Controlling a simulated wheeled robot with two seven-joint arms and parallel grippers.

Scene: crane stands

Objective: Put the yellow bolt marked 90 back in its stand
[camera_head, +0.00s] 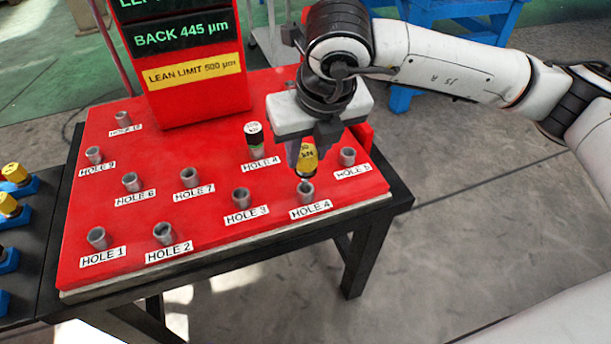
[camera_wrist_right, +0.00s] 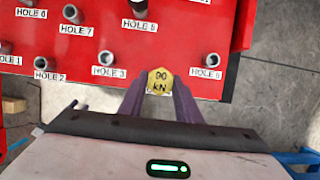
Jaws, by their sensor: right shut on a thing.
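The yellow bolt (camera_head: 307,158) is held by its head in my right gripper (camera_head: 304,150), just above the grey tube of HOLE 4 (camera_head: 305,192) on the red board. In the right wrist view, the bolt's hexagonal yellow head (camera_wrist_right: 160,81) reads "90 kN" and lies between the two purple fingers (camera_wrist_right: 160,90). Its lower end is not clear. Blue stands (camera_head: 6,262) sit at the left edge on a dark surface, two with yellow-topped bolts (camera_head: 14,172). Which stand belongs to the 90 bolt cannot be read. My left gripper is out of view.
The red board (camera_head: 215,260) carries several grey tubes. A black bolt with a white top (camera_head: 254,138) stands in one, left of my right gripper. A red display box (camera_head: 195,80) rises at the back. The dark bench (camera_head: 40,235) continues left.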

